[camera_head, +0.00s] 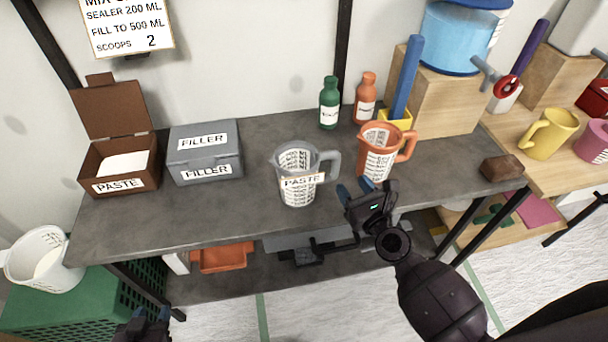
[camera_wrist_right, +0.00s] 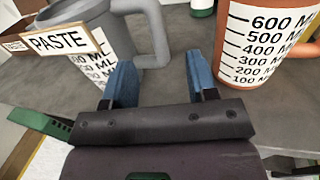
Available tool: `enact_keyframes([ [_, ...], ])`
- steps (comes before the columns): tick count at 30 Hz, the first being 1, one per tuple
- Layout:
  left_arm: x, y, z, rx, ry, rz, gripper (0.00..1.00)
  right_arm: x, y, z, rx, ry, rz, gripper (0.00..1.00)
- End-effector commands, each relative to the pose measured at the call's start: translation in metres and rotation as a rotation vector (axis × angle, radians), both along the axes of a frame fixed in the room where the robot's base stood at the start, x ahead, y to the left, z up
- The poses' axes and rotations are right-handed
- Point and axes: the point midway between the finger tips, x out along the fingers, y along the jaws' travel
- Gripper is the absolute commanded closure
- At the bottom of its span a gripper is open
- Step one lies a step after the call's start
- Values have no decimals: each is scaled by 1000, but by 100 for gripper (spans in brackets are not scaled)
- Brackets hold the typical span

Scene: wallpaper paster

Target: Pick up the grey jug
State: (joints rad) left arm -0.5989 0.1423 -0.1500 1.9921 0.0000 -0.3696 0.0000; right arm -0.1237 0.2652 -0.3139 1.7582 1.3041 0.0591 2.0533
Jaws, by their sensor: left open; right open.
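The grey jug (camera_head: 297,190) stands upright on the dark workbench, with a PASTE label on its front and its handle to the right. In the right wrist view the jug (camera_wrist_right: 92,28) is at the upper left, its handle close beyond the left blue fingertip. My right gripper (camera_head: 354,192) is open and empty, just right of and in front of the jug. Its two blue fingers (camera_wrist_right: 162,78) are apart in the wrist view, with bare bench between them. My left gripper (camera_head: 148,322) is low at the bottom left, away from the jug and partly cut off.
An orange jug (camera_head: 377,160) stands right of the grey jug. A green bottle (camera_head: 328,104) and an orange bottle (camera_head: 366,98) stand behind. A grey FILLER box (camera_head: 206,155) and a brown PASTE box (camera_head: 118,176) are left. Bare bench (camera_head: 225,215) lies in front of the FILLER box.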

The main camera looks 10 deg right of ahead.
Motion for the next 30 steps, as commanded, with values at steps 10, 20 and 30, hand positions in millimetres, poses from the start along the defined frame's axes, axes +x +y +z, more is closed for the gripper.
enact_keyframes([
  [10, -1, 0, 5, 1, 1, 1, 57, 43, 12, 2, -3, -3, 1, 47],
  [20, -1, 1, 12, 1, -1, 2, 57, 71, 21, 8, -5, -4, 1, 47],
  [30, 0, 1, 12, 0, -3, 1, 57, 97, 28, 7, -6, -3, 1, 47],
])
